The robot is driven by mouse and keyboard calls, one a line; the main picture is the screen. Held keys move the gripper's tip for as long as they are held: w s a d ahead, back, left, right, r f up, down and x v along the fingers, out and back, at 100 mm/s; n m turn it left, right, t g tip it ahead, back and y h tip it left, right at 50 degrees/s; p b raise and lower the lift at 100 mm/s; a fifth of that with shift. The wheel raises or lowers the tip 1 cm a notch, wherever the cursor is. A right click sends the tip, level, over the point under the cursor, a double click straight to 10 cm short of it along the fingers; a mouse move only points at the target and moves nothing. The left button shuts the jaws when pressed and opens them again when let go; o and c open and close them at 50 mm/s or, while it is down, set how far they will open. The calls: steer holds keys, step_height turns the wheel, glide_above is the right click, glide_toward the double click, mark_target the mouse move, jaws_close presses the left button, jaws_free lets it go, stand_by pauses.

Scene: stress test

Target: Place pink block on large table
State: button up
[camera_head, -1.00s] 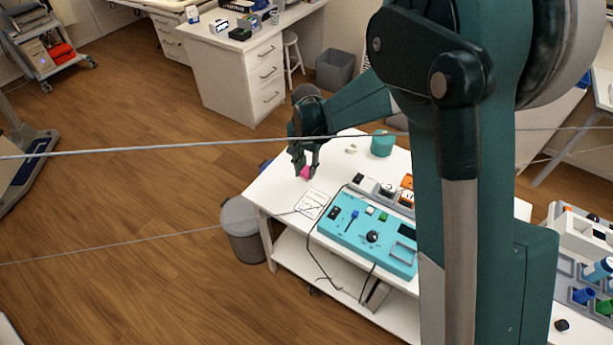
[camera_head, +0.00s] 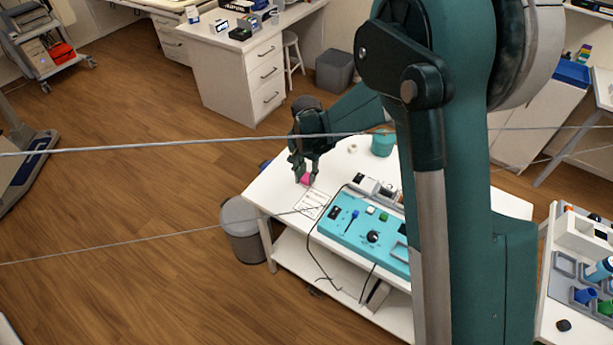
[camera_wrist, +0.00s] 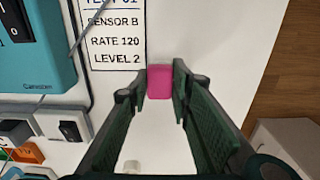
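The pink block (camera_head: 306,179) is at the near left part of the white table (camera_head: 272,191), beside a printed sheet. In the wrist view the pink block (camera_wrist: 159,82) sits between the tips of my gripper (camera_wrist: 160,76), with a dark finger close against each side. My gripper (camera_head: 303,172) points down at the table in the head view and appears shut on the block. I cannot tell whether the block touches the tabletop. Which table is the large one is not marked.
A teal control panel (camera_head: 352,240) with cables lies right of the printed sheet (camera_head: 312,204). A teal container (camera_head: 383,144) stands farther back. A grey bin (camera_head: 241,232) is by the table's left side. A white desk (camera_head: 226,62) stands behind, with wood floor between. Cables cross the head view.

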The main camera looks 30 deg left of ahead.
mark_target(307, 177)
steer(key=o, duration=0.4)
steer(key=shift+r, duration=0.15)
step_height(307, 177, up, 12)
steer(key=p, duration=0.1)
stand_by(0.6)
stand_by(0.6)
